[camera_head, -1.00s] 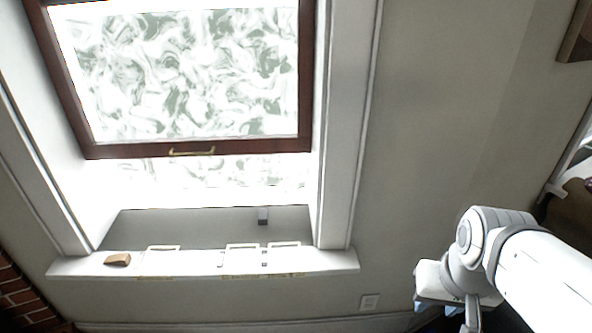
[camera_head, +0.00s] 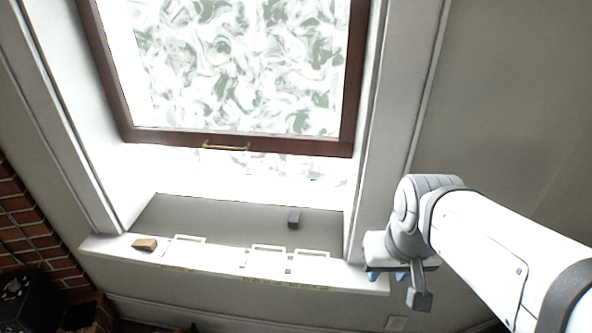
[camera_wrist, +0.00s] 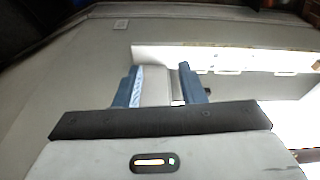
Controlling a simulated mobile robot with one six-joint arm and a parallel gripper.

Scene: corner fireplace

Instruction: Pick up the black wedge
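The black wedge (camera_head: 294,218) is a small dark grey block on the grey ledge behind the white window sill, below the right part of the window.
A brown wedge (camera_head: 144,244) lies at the sill's left end. White rectangular outlines (camera_head: 268,248) mark the white sill (camera_head: 210,265). The window frame (camera_head: 235,145) has a brass handle. The right window trim (camera_head: 395,130) stands between wall and recess.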

